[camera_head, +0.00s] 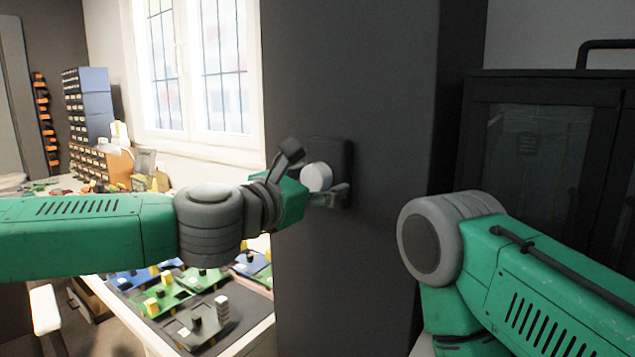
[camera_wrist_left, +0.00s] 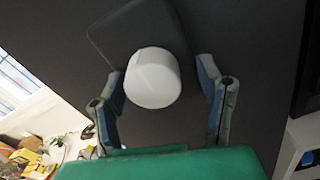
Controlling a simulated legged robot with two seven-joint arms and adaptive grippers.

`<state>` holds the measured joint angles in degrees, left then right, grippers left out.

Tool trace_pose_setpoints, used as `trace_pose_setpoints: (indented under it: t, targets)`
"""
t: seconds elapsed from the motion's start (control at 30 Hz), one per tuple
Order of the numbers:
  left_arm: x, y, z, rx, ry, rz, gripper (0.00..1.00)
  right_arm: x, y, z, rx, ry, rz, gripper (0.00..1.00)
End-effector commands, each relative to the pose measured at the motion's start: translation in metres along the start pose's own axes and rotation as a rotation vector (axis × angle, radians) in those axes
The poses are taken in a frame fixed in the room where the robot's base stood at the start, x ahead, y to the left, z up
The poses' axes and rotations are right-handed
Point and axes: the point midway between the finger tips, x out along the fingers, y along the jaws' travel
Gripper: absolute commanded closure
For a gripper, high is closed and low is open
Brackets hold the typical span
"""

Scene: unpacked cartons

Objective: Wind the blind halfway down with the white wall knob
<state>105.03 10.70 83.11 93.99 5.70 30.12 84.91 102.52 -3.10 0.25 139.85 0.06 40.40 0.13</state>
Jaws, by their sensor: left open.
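The white round knob (camera_head: 317,177) sits on a dark plate (camera_head: 338,158) on the grey pillar. My left gripper (camera_head: 313,173) is open at the knob, one finger above it and one below right. In the left wrist view the knob (camera_wrist_left: 153,78) lies between the spread fingers, with visible gaps on both sides. I cannot tell how deep the fingers reach around it. The window (camera_head: 195,70) is at the upper left with bright glass; no blind can be made out on it. My right arm comes in from the right, and its gripper is out of view.
A bench with several circuit boards (camera_head: 160,298) stands below my left arm. Blue drawer units (camera_head: 92,105) stand at the far left. A dark cabinet (camera_head: 545,135) stands right of the pillar (camera_head: 350,60). The pillar face around the knob plate is bare.

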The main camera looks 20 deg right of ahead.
Motion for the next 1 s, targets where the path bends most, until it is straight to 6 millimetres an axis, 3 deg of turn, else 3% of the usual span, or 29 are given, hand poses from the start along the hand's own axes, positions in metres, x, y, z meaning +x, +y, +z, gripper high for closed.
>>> trace_pose_setpoints:
  t: [0.1,0.27,0.67,1.0]
  targets:
    - [-0.002,0.0017,-0.0002,-0.001,-0.001,0.0,0.39,0.0,-0.0002,0.0,0.0,0.0,0.0,0.6]
    - [-0.0016,0.0015,-0.0003,-0.001,-0.001,0.001,0.89,0.0,-0.0004,0.0,-0.001,0.0,-0.001,0.6]
    - [0.0003,0.0013,0.0,0.047,0.0,0.003,0.89,0.001,-0.0002,0.0,-0.001,0.0,0.0,0.6]
    - [0.0004,0.0024,0.0005,0.284,0.0,0.003,0.89,0.0047,-0.0003,0.0003,0.0,0.0,0.0,0.6]
